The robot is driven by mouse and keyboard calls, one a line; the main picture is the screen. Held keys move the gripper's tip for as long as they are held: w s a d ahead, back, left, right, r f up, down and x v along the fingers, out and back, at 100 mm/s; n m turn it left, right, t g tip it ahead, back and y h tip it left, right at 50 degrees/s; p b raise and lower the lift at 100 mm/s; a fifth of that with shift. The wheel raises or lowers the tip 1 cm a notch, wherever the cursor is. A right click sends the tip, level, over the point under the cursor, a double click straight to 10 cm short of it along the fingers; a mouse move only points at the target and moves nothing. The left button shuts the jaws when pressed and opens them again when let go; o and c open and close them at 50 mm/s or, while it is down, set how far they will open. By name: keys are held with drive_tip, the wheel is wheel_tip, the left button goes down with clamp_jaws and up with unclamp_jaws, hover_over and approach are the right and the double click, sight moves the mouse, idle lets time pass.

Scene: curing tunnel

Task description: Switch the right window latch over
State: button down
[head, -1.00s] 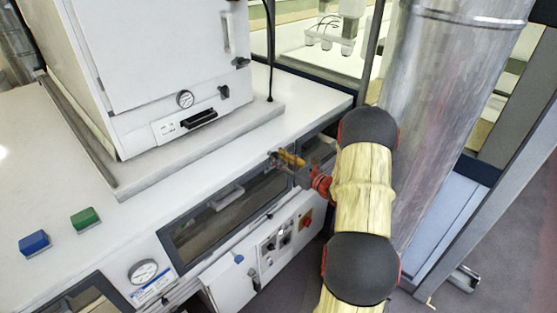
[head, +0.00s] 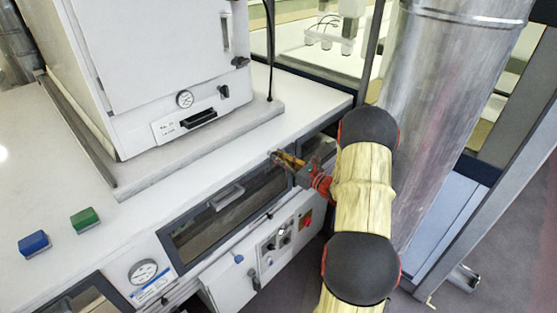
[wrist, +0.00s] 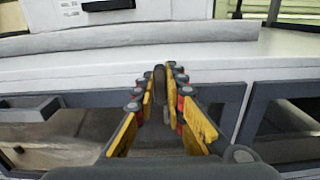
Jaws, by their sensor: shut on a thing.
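My gripper (head: 281,157) is at the top edge of the bench front, near the upper right corner of a dark-framed window (head: 215,226) with a pull handle (head: 227,197). In the wrist view my gripper (wrist: 161,80) has its yellow fingers closed around a small dark grey upright piece, the window latch (wrist: 159,79). The fingers hide most of the latch, so its exact setting cannot be told. In the head view the fingers cover it.
A white oven cabinet (head: 165,60) stands on the bench top (head: 140,220). Green (head: 85,218) and blue (head: 34,242) blocks lie at the left. A second window (wrist: 290,130) lies right of the latch. A large metal duct (head: 450,90) stands right of my arm.

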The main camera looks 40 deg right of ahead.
drive_tip(key=shift+a+m, duration=0.1)
drive_tip(key=shift+m, duration=0.2)
drive_tip(key=shift+f+m+p, duration=0.15)
drive_tip(key=shift+m+p, duration=1.8)
drive_tip(key=shift+m, duration=2.35)
drive_tip(key=shift+f+m+p, duration=0.15)
drive_tip(key=shift+m+p, duration=1.8)
drive_tip(key=shift+m, duration=2.35)
drive_tip(key=shift+w+d, duration=0.1)
drive_tip(key=shift+d, duration=0.1)
